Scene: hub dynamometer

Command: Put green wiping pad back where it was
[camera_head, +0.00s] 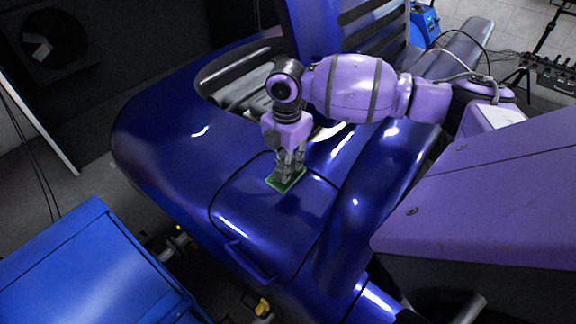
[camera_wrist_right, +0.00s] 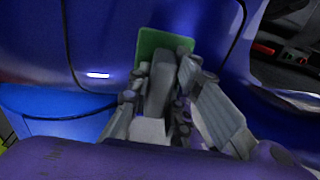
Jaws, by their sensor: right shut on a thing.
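The green wiping pad (camera_head: 274,184) is at the fingertips of my right gripper (camera_head: 289,172), over the flat lid panel of the glossy blue machine. The pad also shows in the right wrist view (camera_wrist_right: 158,39), partly hidden behind the fingers. My right gripper (camera_wrist_right: 166,80) is shut on the pad and points down. The pad lies close to the blue surface; I cannot tell whether it touches it. My left gripper is not in view.
The blue machine body (camera_head: 165,135) spreads around the lid panel (camera_head: 245,215), which has a handle (camera_head: 245,262) at its front edge. A blue cabinet (camera_head: 85,270) stands at lower left. A tripod stand (camera_head: 525,70) is at the upper right.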

